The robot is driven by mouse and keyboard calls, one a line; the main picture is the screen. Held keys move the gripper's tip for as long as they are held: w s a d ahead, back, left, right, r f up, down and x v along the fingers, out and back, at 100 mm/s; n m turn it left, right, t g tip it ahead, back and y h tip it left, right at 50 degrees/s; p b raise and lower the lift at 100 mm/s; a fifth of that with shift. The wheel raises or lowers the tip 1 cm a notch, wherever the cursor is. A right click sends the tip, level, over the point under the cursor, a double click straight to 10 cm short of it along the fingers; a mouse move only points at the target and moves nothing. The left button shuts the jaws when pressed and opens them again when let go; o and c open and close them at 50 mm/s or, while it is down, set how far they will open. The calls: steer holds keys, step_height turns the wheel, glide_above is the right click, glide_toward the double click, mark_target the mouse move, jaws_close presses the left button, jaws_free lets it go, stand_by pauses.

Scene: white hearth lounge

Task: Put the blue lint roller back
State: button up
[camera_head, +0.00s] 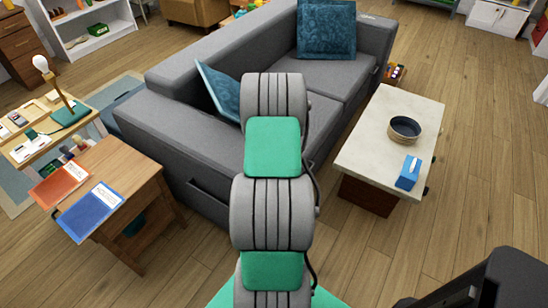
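No thing in view can be told for certain as the blue lint roller. A small blue object with a pale stripe (408,174) lies on the near right part of the pale-topped coffee table (385,125); it is too small to identify. My arm rises through the middle of the picture in front of the grey sofa and hides part of it. My gripper does not show.
A dark round bowl (405,129) stands on the coffee table. The grey sofa (175,130) fills the centre. A wooden side table (135,170) at left bears a red flat item (60,186) and a blue one (88,215). Wooden floor is free at right.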

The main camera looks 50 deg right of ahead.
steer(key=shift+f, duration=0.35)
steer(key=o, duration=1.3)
